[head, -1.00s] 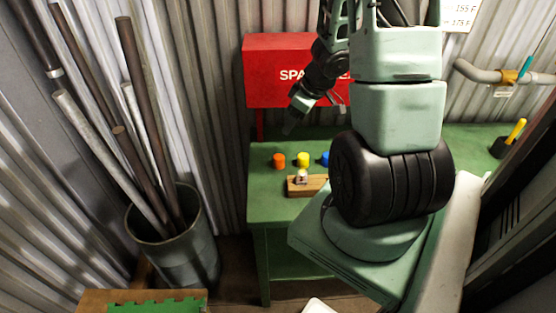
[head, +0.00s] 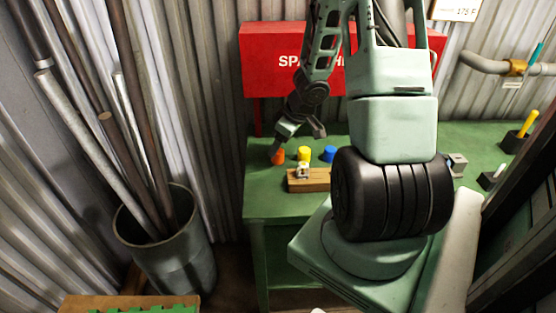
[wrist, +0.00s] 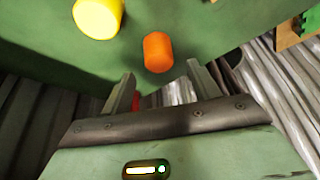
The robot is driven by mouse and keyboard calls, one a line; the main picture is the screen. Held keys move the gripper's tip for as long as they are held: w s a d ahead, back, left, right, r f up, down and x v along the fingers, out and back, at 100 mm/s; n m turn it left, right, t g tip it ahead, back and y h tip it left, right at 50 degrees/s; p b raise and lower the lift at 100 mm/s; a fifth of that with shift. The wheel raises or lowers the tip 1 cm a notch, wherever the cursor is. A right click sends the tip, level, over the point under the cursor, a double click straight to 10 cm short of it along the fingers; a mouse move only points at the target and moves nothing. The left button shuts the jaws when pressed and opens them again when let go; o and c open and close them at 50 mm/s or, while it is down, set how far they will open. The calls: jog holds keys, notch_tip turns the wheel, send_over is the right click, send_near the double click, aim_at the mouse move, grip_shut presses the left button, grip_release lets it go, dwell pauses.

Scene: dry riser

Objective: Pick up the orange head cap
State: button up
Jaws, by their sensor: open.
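The orange head cap (head: 278,156) stands on the green bench at its left end, in a row with a yellow cap (head: 303,154) and a blue cap (head: 329,154). In the wrist view the orange head cap (wrist: 158,52) lies just beyond the fingertips, apart from them, with the yellow cap (wrist: 99,17) to its left. My gripper (head: 298,142) is open and empty, close to the orange cap in the head view. In the wrist view my gripper (wrist: 160,82) has its two fingers spread, with the cap roughly between their lines.
A wooden block (head: 312,181) with a small metal fitting sits in front of the caps. A red cabinet (head: 262,62) stands behind the bench (head: 262,208). A bin of pipes (head: 190,250) stands to the left.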

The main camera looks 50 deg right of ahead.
aim_at(279, 159)
jog(key=b+x, duration=0.2)
jog(key=x, duration=0.2)
jog(key=shift+s+f, duration=0.1)
jog(key=shift+f, duration=0.05)
jog(key=c, duration=1)
jog(key=shift+c, duration=0.2)
